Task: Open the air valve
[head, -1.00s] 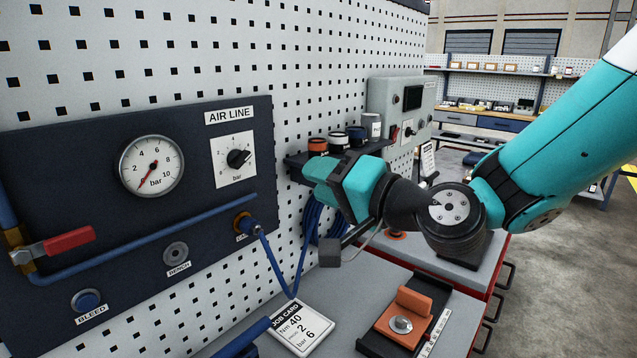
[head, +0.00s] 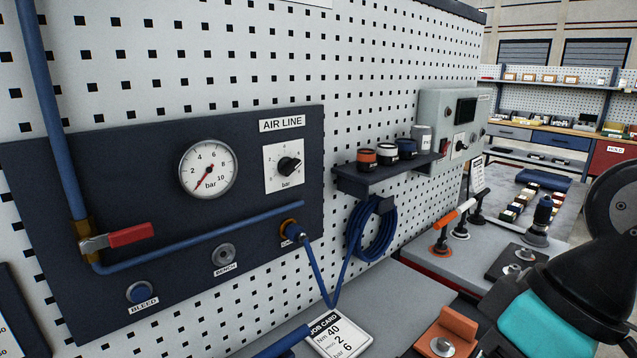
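The air valve has a red lever (head: 131,235) on a metal stem, at the lower left of the dark AIR LINE panel (head: 60,170) in the head view. The lever points right, crosswise to the upright blue pipe (head: 45,110). The gauge (head: 207,169) above right of it has its red needle at the low end of the scale. A black and teal part of my arm shows at the lower right, far from the valve. The fingers of my gripper are outside the picture.
A black regulator knob (head: 289,165), BENCH port (head: 224,254) and BLEED button (head: 142,292) are on the panel. A blue hose (head: 317,272) hangs from the coupling. A shelf (head: 385,178) juts from the pegboard. A job card (head: 340,334) lies on the bench. The space before the valve looks clear.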

